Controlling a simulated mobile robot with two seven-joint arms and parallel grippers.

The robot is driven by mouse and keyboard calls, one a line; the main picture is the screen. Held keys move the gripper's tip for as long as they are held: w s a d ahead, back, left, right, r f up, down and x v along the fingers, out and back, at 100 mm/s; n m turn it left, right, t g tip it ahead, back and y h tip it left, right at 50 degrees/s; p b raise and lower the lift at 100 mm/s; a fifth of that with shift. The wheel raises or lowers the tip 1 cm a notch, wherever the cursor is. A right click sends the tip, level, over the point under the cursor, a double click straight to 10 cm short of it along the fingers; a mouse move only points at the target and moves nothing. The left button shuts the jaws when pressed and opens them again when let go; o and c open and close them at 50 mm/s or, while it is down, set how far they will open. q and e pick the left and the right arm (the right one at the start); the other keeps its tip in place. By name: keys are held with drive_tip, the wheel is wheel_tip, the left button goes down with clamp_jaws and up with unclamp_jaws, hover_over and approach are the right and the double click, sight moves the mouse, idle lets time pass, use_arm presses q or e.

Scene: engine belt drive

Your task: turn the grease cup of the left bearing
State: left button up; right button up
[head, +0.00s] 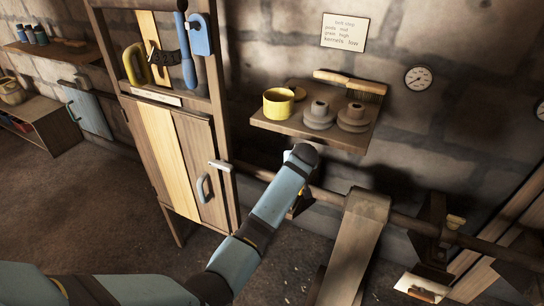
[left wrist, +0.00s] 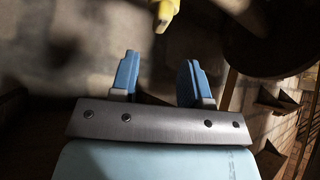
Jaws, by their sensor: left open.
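My left gripper (left wrist: 158,78) is open in the left wrist view, with its two blue fingers apart and nothing between them. A yellow piece (left wrist: 164,12), seemingly the grease cup, shows beyond the fingertips at the top edge, apart from them and partly cut off. In the head view my left arm reaches to the shaft, and its wrist hides the fingers. The left bearing (head: 301,207) is a dark bracket mostly hidden behind this arm. My right gripper is not in view.
A wooden shelf (head: 262,121) with a yellow tin (head: 278,103), stepped pulleys (head: 319,116) and a brush (head: 350,82) juts out just above my wrist. A shaft (head: 400,219) carries a broad belt (head: 352,255) to the right. A cabinet (head: 160,150) stands left.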

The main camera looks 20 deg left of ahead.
use_arm(q)
drive_tip(key=shift+w+a+f, duration=0.1)
drive_tip(key=shift+w+f, duration=0.2)
drive_tip(key=shift+b+x, duration=1.15)
drive_tip(key=shift+x, duration=1.95)
clamp_jaws()
